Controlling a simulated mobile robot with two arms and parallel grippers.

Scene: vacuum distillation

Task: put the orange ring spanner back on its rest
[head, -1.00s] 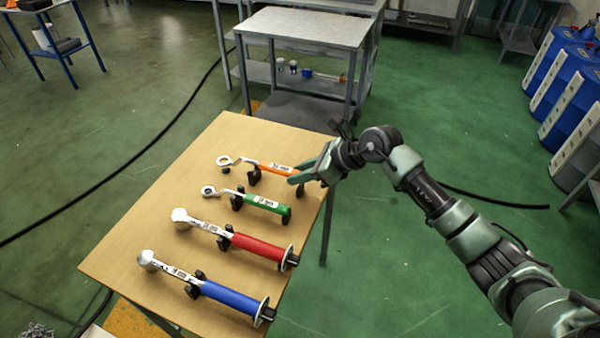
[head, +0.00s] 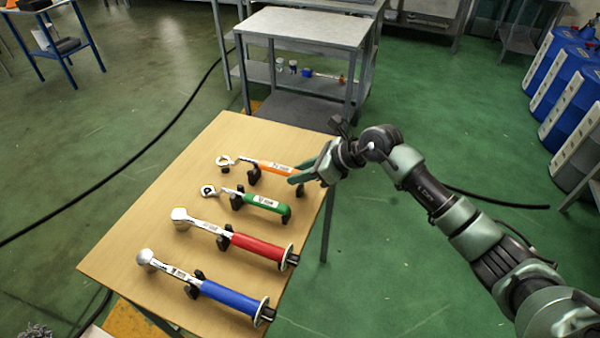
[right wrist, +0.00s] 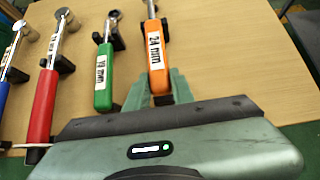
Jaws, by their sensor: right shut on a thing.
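The orange ring spanner (head: 274,168) lies at the far end of the row on the wooden table, its ring head to the left. A black rest (head: 254,176) shows under its shaft. My right gripper (head: 299,177) is at the handle's right end. In the right wrist view the orange handle (right wrist: 158,62), labelled 24 mm, runs up from between the green fingers (right wrist: 160,92) of my shut right gripper. The fingertips partly hide behind the handle, and whether the spanner bears fully on the rest is hard to tell. My left gripper is not in view.
A green spanner (head: 264,202) lies on black rests just in front of the orange one. Red (head: 258,247) and blue (head: 230,297) handled tools lie nearer. The table's left part (head: 150,200) is clear. A grey metal table (head: 305,28) stands behind.

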